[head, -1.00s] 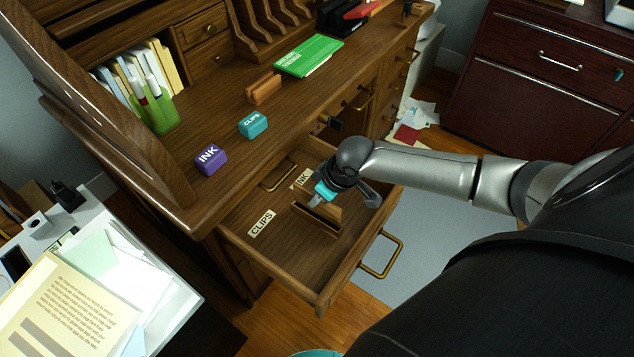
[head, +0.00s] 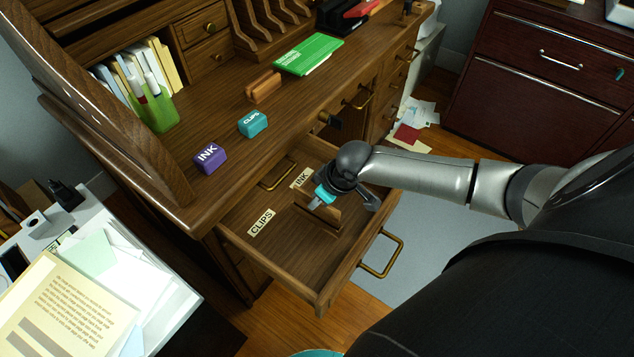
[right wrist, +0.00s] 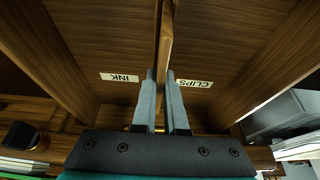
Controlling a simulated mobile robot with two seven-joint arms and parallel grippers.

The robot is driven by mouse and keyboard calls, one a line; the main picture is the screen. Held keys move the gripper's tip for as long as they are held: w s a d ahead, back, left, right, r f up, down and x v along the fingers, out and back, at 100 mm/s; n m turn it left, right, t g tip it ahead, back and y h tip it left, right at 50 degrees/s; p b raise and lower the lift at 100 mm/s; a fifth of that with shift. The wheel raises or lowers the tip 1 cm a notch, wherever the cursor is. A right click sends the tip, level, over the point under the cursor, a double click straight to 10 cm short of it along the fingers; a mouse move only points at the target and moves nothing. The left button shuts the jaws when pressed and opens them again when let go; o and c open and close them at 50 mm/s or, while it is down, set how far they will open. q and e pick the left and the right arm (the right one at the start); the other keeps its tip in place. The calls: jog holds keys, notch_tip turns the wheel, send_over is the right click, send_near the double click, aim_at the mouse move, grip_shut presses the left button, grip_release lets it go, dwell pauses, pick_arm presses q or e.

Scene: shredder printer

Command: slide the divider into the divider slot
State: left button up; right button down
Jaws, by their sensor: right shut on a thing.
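The open drawer (head: 283,277) is wooden, with an INK label (head: 302,177) and a CLIPS label (head: 261,222) on its inside back area. My right gripper (head: 318,203) is down inside the drawer, shut on the divider (head: 330,217), a thin brown wooden panel. In the right wrist view, the divider (right wrist: 166,38) stands edge-on between the two grey fingers (right wrist: 161,75), with the INK label to its left and the CLIPS label to its right. The divider's lower edge and the slot are hidden, so I cannot tell how deep it sits. My left gripper is out of view.
On the desktop stand a purple INK box (head: 210,158), a teal CLIPS box (head: 253,124), a wooden block (head: 264,87) and a green packet (head: 309,55). The drawer's brass handle (head: 380,262) sticks out at the front. Both sides of the divider are empty.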

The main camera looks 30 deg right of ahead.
jog(key=shift+f+b, duration=0.6)
jog(key=shift+f, duration=0.75)
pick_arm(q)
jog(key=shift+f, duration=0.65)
pick_arm(e)
jog(key=c, duration=0.9)
grip_release()
jog(key=shift+r, duration=0.1)
